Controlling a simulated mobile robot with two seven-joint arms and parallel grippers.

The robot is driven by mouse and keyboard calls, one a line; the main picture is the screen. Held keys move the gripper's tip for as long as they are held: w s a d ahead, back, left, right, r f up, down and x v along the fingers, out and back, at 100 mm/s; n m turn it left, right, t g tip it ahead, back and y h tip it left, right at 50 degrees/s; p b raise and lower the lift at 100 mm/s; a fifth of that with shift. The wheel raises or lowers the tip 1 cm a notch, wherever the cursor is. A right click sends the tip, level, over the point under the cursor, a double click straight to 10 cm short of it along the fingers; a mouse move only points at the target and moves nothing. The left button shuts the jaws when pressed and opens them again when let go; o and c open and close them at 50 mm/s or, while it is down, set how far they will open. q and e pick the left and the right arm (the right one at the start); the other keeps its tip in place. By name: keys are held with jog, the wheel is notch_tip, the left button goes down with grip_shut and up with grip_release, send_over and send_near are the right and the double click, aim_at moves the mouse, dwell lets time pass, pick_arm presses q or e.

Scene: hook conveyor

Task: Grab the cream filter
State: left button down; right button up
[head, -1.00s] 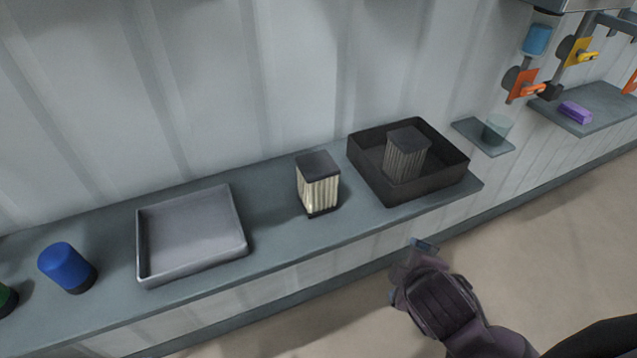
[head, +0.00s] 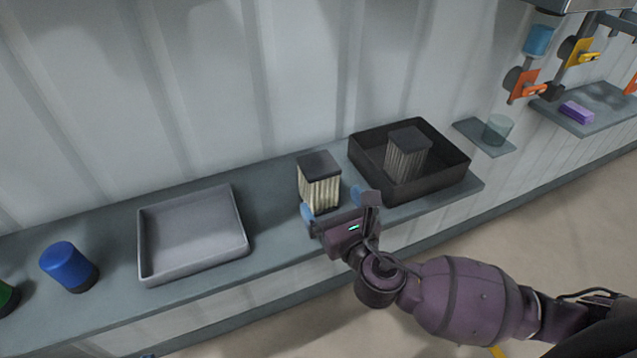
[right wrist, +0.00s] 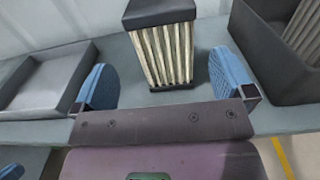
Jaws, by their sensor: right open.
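The cream filter (head: 320,184) stands upright on the grey shelf, a pleated block with a dark top cap. It also shows in the right wrist view (right wrist: 163,52). My right gripper (head: 333,202) is open just in front of the filter. In the right wrist view its two blue fingertips (right wrist: 163,84) lie left and right of the filter's lower part, with gaps on both sides. The filter's base is partly hidden by the gripper in the head view. My left gripper is not in view.
A black bin (head: 461,171) holding a greyer filter (head: 407,158) stands close to the right. An empty grey tray (head: 193,267) lies to the left, with a blue cylinder (head: 66,265) beyond it. The shelf (head: 268,210) between tray and filter is clear.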

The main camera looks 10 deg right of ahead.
aim_at(318, 177)
jog(key=shift+w+a+f, duration=0.1)
jog(key=shift+w+a, duration=0.1)
jog(key=shift+w, duration=1.1)
jog(key=shift+w+a, duration=0.15)
jog(key=shift+w, duration=1.2)
jog(key=shift+w+a+f, duration=0.1)
jog(key=shift+w+a, duration=0.1)
jog(key=shift+w, duration=1.1)
jog(key=shift+r, duration=0.1)
jog(key=c, duration=1)
jog(key=shift+r, duration=0.15)
